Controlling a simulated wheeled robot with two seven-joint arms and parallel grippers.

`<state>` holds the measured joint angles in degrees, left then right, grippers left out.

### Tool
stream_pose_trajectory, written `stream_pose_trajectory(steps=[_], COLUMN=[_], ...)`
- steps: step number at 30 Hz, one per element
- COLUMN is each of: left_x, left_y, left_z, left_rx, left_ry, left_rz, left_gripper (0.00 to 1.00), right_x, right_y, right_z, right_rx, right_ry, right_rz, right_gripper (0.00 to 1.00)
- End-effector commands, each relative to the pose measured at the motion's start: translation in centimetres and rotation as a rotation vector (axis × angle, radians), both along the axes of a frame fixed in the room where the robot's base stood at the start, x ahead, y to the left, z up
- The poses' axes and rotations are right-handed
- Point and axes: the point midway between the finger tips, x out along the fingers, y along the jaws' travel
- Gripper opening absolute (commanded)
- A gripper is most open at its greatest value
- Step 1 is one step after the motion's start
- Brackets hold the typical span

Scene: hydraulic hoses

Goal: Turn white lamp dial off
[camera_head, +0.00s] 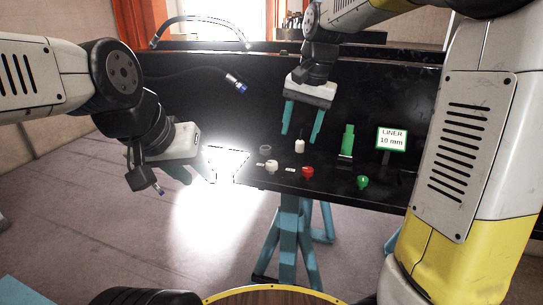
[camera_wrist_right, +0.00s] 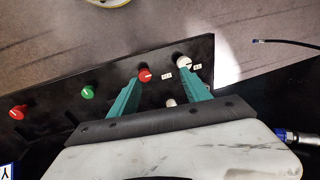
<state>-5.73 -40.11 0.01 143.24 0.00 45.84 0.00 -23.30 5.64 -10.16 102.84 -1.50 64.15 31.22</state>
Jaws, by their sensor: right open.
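The white dial (camera_head: 271,167) sits near the front edge of the black table, left of the red dial (camera_head: 307,172). In the right wrist view, the white dial (camera_wrist_right: 184,62) is just beyond the fingertip on the right, and a gap to it cannot be judged. My right gripper (camera_head: 302,122) is open, pointing down above the table behind the dials. It also shows in the right wrist view (camera_wrist_right: 160,78) with its teal fingers apart. My left gripper (camera_head: 192,171) is at the table's left end, by a bright glow; its finger opening is unclear.
A white-topped post (camera_head: 299,146) stands below my right gripper. A green dial (camera_head: 362,182), a green upright part (camera_head: 347,141) and a "LINER 10 mm" sign (camera_head: 392,139) are to the right. Bright light covers the floor left.

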Motion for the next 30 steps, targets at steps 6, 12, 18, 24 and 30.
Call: stream_pose_trajectory(steps=[6, 12, 18, 24, 30], left_x=[0.0, 0.0, 0.0, 0.0, 0.0], left_y=[0.0, 0.0, 0.0, 0.0, 0.0], left_z=[0.0, 0.0, 0.0, 0.0, 0.0], left_rx=[0.000, 0.000, 0.000, 0.000, 0.000], left_ry=[0.000, 0.000, 0.000, 0.000, 0.000], left_rz=[0.000, 0.000, 0.000, 0.000, 0.000], left_gripper=[0.36, 0.36, 0.36, 0.36, 0.36], right_x=[5.4, 7.0, 7.1, 7.1, 7.1], right_y=[4.8, 6.9, 7.0, 7.0, 7.0], right_z=[-3.6, -5.2, -7.0, -10.4, -12.6], right_rx=[-0.090, -0.135, -0.141, -0.141, -0.138], right_ry=[0.113, 0.145, 0.152, 0.152, 0.150], right_rz=[-0.103, -0.152, -0.158, -0.157, -0.157], right_gripper=[0.56, 0.56, 0.56, 0.56, 0.56])
